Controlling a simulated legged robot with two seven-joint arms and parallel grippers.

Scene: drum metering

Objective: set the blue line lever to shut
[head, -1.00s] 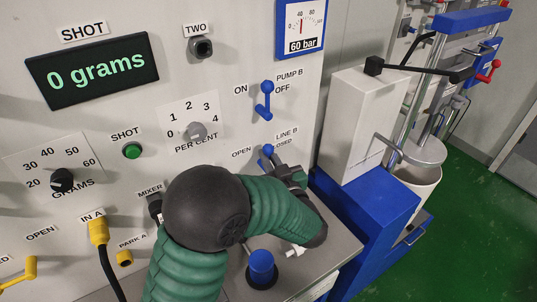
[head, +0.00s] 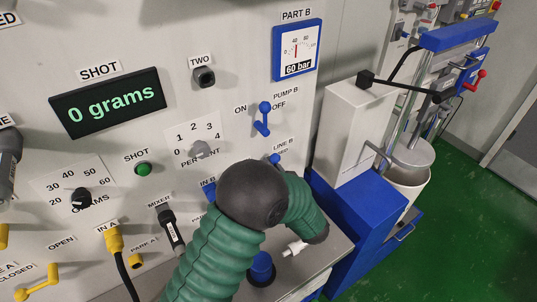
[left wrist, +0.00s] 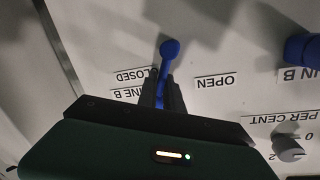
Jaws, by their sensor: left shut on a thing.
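The blue line lever (left wrist: 169,49) shows a round knob and part of its stem in the left wrist view, where the panel appears upside down. Its knob stands between the CLOSED label (left wrist: 131,75) and the OPEN label (left wrist: 215,81). My left gripper (left wrist: 162,88) is shut on the lever's stem, with dark fingers on both sides. In the head view only the lever's knob (head: 274,158) shows beside the LINE B label; my green arm covers the stem and the gripper. My right gripper is not in view.
The blue PUMP B lever (head: 263,119) is just above on the panel. The gauge (head: 297,49) reads 60 bar and the display (head: 107,103) reads 0 grams. A blue cap (head: 262,268) stands on the shelf. A white box (head: 346,130) stands right of the panel.

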